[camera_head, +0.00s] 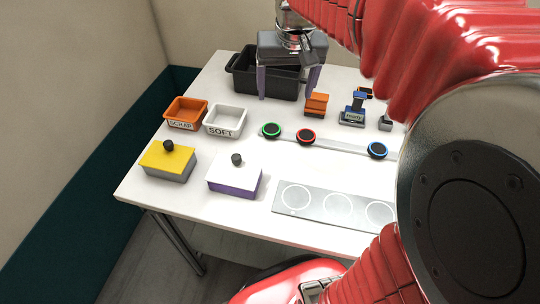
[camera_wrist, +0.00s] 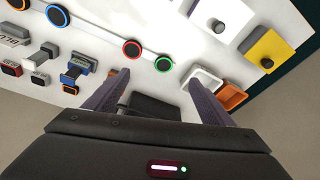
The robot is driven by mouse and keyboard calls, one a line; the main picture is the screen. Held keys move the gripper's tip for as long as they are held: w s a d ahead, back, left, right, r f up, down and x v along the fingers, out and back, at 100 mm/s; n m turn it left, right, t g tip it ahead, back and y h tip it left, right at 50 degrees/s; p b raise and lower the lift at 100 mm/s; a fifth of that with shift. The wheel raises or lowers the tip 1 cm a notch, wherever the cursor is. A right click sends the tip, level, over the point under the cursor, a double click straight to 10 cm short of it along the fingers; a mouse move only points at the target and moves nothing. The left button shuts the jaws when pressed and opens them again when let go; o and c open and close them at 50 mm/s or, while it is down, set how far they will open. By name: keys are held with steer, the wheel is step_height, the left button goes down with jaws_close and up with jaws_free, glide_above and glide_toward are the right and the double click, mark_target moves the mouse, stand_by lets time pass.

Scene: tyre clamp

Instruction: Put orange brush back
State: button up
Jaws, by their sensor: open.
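The orange brush (camera_head: 316,105) stands on the white table, just right of and nearer than my gripper's right finger in the head view. In the wrist view only a bit of orange shows beside the left fingertip, mostly hidden behind that finger. My gripper (camera_head: 287,92) points down with its fingers wide apart and nothing between them, in front of or over the black bin (camera_head: 240,77). In the wrist view my gripper (camera_wrist: 160,80) is also open and empty. Whether its fingertips touch the bin I cannot tell.
An orange SCRAP tray (camera_head: 186,108) and a white SOFT tray (camera_head: 225,117) stand at left. A blue brush-like block (camera_head: 353,108) stands right of the orange one. Coloured round pads (camera_head: 306,136), a yellow block (camera_head: 168,160) and a white-purple block (camera_head: 235,176) lie nearer. My arm hides the right side.

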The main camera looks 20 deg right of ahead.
steer(key=s+a+f+n+t, duration=0.1)
steer(key=s+a+f, duration=0.1)
steer(key=s+a, duration=0.3)
steer(key=s+a+f+n+t, duration=0.1)
steer(key=s+a, duration=0.3)
steer(key=s, duration=0.6)
steer(key=shift+s+a+f+n+t+y, duration=0.3)
steer(key=shift+s+a+f+n, duration=0.1)
steer(key=shift+f+n, duration=0.45)
